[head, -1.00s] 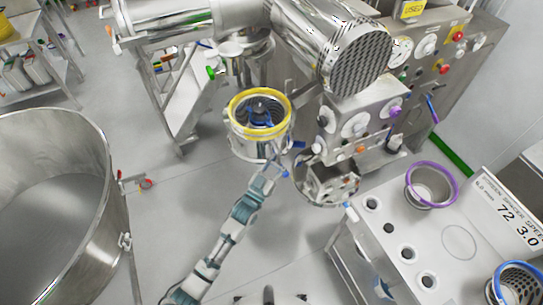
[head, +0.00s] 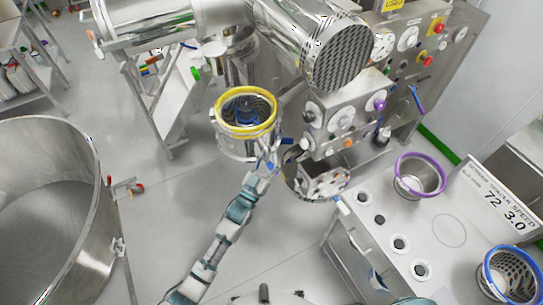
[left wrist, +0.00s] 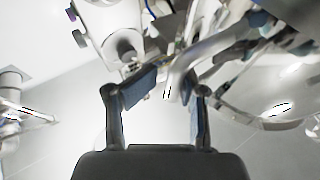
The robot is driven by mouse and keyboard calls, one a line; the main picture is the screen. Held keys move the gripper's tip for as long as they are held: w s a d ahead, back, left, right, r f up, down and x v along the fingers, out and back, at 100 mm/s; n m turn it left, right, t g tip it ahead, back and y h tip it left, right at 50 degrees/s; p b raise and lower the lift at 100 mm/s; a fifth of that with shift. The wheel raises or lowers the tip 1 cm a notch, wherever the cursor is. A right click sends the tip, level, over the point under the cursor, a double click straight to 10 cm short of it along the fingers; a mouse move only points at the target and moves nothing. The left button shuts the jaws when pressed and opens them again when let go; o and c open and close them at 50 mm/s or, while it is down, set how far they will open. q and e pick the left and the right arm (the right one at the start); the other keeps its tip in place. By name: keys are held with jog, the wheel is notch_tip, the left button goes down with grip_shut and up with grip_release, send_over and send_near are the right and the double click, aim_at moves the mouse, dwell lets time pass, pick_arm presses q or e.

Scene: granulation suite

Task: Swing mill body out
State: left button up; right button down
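The mill body (head: 232,143) is a steel cylinder with a yellow ring (head: 219,101) around its open top and a dark blue part (head: 246,110) inside. It stands upright beside the steel machine, below its perforated drum end. My left gripper (head: 268,158) is at the right front side of the mill body, close to a small blue handle (head: 287,141). In the left wrist view my left gripper's (left wrist: 174,95) blue-padded fingers stand apart, with a pale curved bar (left wrist: 178,75) between or just beyond them. Contact cannot be made out. My right gripper is not seen.
A perforated steel drum end (head: 340,55) overhangs at the back. A control box (head: 345,120) and a round steel part (head: 318,182) stand to the right. A white table (head: 385,215) holds purple- and blue-ringed pieces. A large steel bin (head: 50,215) is at left. Floor between is clear.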

pick_arm(q)
jog(key=shift+a, duration=0.4)
jog(key=shift+s+a+f, duration=0.2)
jog(key=v, duration=1.1)
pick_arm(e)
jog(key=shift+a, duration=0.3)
pick_arm(q)
jog(key=shift+f, duration=0.2)
